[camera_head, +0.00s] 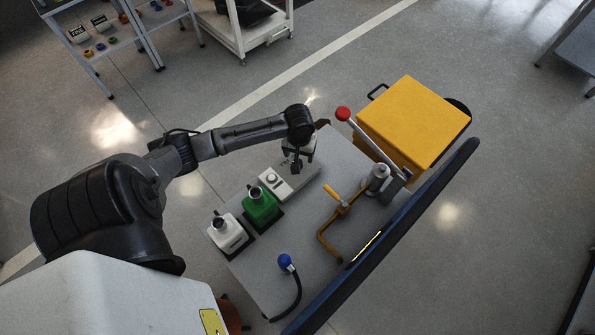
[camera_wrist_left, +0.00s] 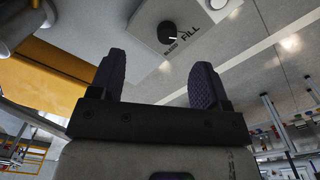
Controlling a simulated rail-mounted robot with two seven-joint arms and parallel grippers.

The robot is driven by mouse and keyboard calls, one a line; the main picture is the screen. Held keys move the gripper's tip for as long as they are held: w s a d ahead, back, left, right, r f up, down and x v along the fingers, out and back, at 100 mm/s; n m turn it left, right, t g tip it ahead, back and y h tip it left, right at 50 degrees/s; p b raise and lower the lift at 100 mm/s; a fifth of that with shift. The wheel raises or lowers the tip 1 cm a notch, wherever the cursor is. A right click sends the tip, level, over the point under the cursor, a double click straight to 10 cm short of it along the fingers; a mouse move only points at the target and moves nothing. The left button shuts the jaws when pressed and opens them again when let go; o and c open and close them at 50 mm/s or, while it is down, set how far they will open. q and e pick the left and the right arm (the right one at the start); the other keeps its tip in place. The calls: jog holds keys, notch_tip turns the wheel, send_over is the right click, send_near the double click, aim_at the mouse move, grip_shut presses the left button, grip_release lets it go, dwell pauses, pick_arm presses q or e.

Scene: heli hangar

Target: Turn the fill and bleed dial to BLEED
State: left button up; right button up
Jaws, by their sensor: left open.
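The black round fill and bleed dial (camera_wrist_left: 171,32) is on a light grey panel (camera_wrist_left: 145,58) in the left wrist view. Lettering for FILL and BLEED is beside it. A short white pointer line on the dial seems to face the FILL side. My left gripper (camera_head: 296,166) is over that part. In the left wrist view its two fingers (camera_wrist_left: 156,87) are open and empty, apart from the dial. My right gripper is not in view.
The cart top (camera_head: 262,282) also holds a green container (camera_head: 261,208), a white container (camera_head: 229,236), a blue-ended hose (camera_head: 285,262) and a yellow-handled crank (camera_head: 330,228). A red-knobbed lever (camera_head: 343,114) and yellow box (camera_head: 412,115) are at the far side.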

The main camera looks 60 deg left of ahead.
pick_arm(q)
jog(key=w+a+f+n+b, duration=0.2)
jog(key=a+f+n+b, duration=0.15)
jog(key=a, duration=0.25)
jog(key=shift+m, duration=0.25)
jog(key=f+b, duration=0.2)
jog(key=f, duration=0.4)
jog(key=f+b, duration=0.3)
jog(key=f, duration=0.3)
jog(key=shift+w+d+f, duration=0.15)
jog(key=shift+w+f, duration=0.05)
jog(key=shift+f, duration=0.15)
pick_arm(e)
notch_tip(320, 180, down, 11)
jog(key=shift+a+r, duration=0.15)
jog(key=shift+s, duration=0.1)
